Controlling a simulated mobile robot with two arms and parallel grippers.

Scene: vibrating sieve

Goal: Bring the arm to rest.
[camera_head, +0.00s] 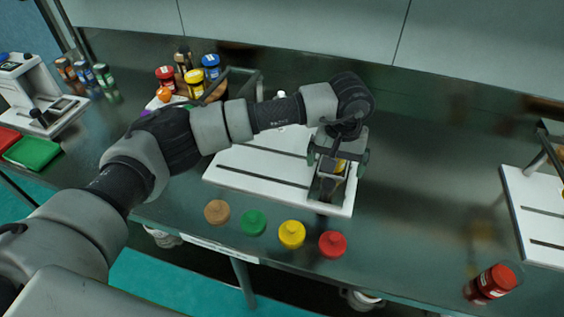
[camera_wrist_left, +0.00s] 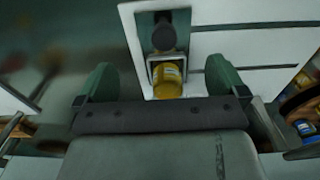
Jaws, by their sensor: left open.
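My left arm reaches in from the left across the dark bench in the head view. Its left gripper (camera_head: 338,160) is over the right end of a white slotted panel (camera_head: 255,162). In the left wrist view the two green fingers of the gripper (camera_wrist_left: 160,70) are spread wide apart. A yellow jar (camera_wrist_left: 167,80) sits beyond and between them in a small holder on the white panel, and the fingers appear clear of it. In the head view the yellow jar (camera_head: 341,166) is mostly hidden by the gripper. My right gripper is not seen.
Brown (camera_head: 217,211), green (camera_head: 253,222), yellow (camera_head: 292,234) and red (camera_head: 332,244) lids lie along the front edge. A red jar (camera_head: 491,284) lies at the right front. Several jars stand back left. Another white panel (camera_head: 535,215) is at right; bench between is clear.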

